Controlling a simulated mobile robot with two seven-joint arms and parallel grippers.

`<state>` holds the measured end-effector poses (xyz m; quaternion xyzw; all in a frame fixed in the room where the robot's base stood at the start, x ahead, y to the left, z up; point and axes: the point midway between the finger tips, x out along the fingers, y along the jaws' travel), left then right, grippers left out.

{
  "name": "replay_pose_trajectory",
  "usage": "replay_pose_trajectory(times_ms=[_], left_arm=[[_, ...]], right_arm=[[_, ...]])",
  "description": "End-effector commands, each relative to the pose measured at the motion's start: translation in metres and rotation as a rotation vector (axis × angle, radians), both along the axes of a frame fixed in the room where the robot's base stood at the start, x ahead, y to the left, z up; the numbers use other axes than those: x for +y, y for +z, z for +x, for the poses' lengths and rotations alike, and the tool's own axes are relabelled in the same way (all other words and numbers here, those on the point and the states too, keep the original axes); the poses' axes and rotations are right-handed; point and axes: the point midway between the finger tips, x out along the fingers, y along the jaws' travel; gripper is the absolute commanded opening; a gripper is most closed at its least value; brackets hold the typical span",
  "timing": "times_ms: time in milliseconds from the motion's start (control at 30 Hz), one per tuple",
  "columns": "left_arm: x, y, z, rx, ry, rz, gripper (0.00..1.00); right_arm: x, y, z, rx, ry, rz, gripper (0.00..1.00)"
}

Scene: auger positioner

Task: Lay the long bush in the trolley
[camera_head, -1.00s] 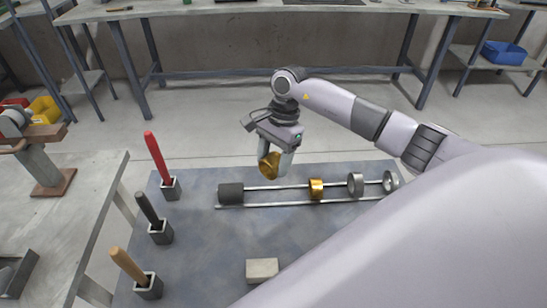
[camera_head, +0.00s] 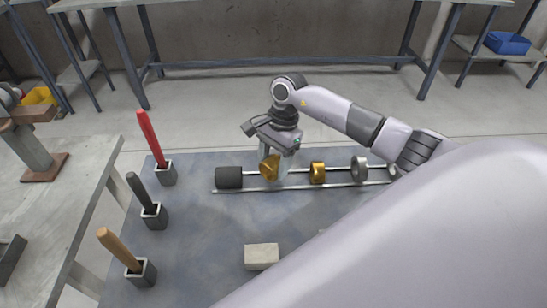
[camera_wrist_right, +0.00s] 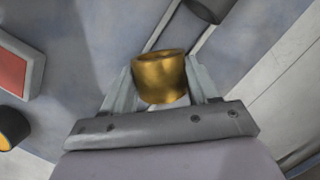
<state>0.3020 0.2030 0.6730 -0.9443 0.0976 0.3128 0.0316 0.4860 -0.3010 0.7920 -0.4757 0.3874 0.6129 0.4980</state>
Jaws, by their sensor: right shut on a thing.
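A brass-coloured bush (camera_head: 266,169) is between the fingers of my right gripper (camera_head: 276,166), which is shut on it. The bush also shows in the right wrist view (camera_wrist_right: 160,78), with a finger on each side. I take it for the long bush. It is at the pair of thin rails (camera_head: 340,186), just right of a dark grey cylinder (camera_head: 229,178). Whether it touches the rails, I cannot tell. A second brass ring (camera_head: 317,173) sits on the rails farther right. I cannot tell for certain which part is the trolley. My left gripper is not in view.
A grey metal ring (camera_head: 360,169) stands farther right on the rails. A pale block (camera_head: 262,256) lies in front on the table (camera_head: 200,250). Red (camera_head: 149,138), dark (camera_head: 139,190) and tan (camera_head: 118,248) handles stand in holders on the left. My arm covers the right side.

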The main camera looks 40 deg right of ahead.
Motion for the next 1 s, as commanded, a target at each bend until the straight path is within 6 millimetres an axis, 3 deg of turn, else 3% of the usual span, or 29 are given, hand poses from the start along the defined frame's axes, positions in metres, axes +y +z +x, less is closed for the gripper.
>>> replay_pose_trajectory(times_ms=[167, 467, 500, 567, 600, 867, 1000], left_arm=[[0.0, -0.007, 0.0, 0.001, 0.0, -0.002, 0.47], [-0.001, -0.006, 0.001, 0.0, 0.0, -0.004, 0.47], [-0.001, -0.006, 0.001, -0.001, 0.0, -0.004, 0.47], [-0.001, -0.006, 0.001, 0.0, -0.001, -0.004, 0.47], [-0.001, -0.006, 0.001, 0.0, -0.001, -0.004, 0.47], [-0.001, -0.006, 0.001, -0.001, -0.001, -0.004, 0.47], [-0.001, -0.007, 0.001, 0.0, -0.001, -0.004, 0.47]], right_arm=[[0.0, -0.01, 0.001, -0.003, -0.001, 0.003, 0.29], [0.0, -0.011, 0.001, -0.004, -0.001, 0.002, 0.29], [0.0, -0.011, 0.001, -0.004, 0.0, 0.002, 0.66], [0.0, -0.011, 0.001, -0.004, -0.001, 0.002, 0.85], [0.0, -0.011, 0.001, -0.003, -0.001, 0.002, 0.89], [0.0, -0.013, 0.0, 0.001, 0.0, 0.0, 0.89], [-0.004, -0.001, 0.001, -0.002, 0.0, -0.002, 0.89]])
